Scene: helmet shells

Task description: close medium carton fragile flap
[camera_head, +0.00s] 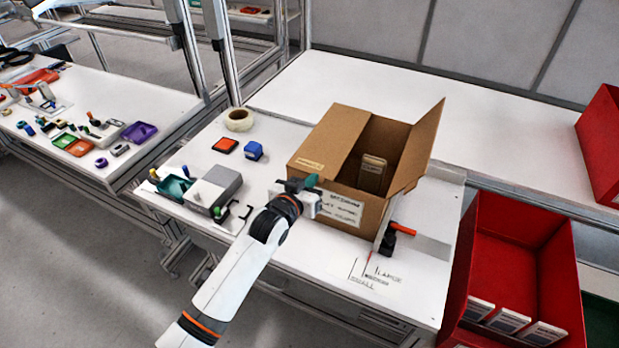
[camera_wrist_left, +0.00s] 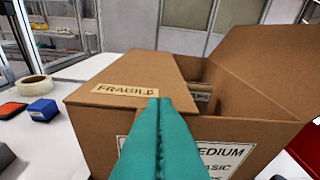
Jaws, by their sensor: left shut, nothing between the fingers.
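The medium carton (camera_head: 335,198) is a brown box on the white table in the head view. In the left wrist view its front wall (camera_wrist_left: 250,131) carries a white label reading MEDIUM. The flap with the FRAGILE label (camera_wrist_left: 124,88) lies folded inward over the left part of the opening; it also shows in the head view (camera_head: 325,142). The right flap (camera_head: 419,148) stands up, tilted outward. A brown packet (camera_head: 372,172) is inside the carton. My left gripper (camera_head: 311,181), with teal fingers, is shut and empty at the carton's front top edge, by the FRAGILE flap. My right gripper is out of view.
A tape roll (camera_head: 239,119), a red pad (camera_head: 225,146), a blue box (camera_head: 253,151) and a grey device (camera_head: 213,187) are left of the carton. A red-handled tool (camera_head: 402,229) stands near its right corner. A red bin (camera_head: 512,265) is at right.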

